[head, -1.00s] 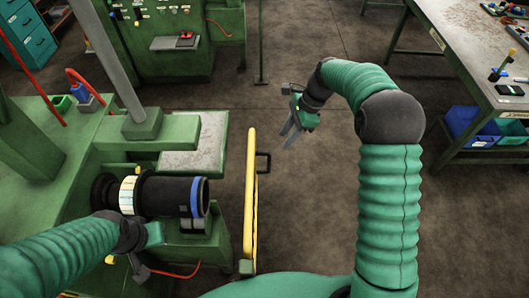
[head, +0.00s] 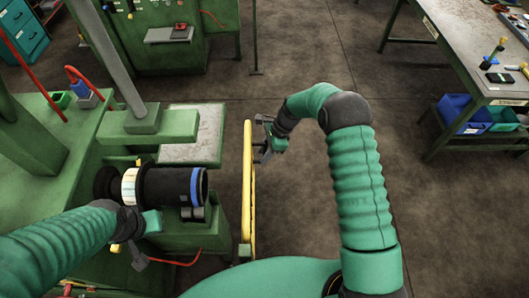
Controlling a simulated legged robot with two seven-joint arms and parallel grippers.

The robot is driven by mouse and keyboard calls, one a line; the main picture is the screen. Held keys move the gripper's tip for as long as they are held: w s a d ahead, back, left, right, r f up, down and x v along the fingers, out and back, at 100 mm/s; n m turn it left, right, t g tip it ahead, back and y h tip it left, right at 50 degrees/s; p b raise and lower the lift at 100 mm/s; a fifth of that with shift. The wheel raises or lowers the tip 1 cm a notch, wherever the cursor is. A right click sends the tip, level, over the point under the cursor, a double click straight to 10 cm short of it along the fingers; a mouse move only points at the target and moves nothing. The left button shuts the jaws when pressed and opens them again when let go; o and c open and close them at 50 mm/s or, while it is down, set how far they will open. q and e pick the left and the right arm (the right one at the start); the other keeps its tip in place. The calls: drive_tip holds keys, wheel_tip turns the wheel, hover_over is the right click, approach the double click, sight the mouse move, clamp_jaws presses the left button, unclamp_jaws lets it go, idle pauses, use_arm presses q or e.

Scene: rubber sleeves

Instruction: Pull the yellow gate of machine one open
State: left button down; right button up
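The yellow gate (head: 247,190) stands upright, seen nearly edge-on, at the right end of the green machine (head: 180,238). Its dark handle is on the gate's right side and is mostly hidden by my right gripper. My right gripper (head: 264,150) is at the handle, close beside the gate's upper half. Its fingers overlap the handle in the picture, so I cannot tell whether they are closed on it. My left gripper (head: 145,240) is in front of the black cylinder on the machine, left of the gate. Its finger opening is unclear.
The black cylinder (head: 165,186) with white and blue bands lies left of the gate. A workbench (head: 470,60) with blue bins (head: 465,115) below stands at the right. The floor between gate and workbench is clear apart from my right arm.

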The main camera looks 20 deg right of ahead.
drive_tip(key=shift+w+f, duration=0.1)
drive_tip(key=shift+w, duration=0.05)
drive_tip(key=c, duration=0.5)
clamp_jaws()
drive_tip(key=shift+w+r, duration=0.15)
drive_tip(key=shift+r, duration=0.15)
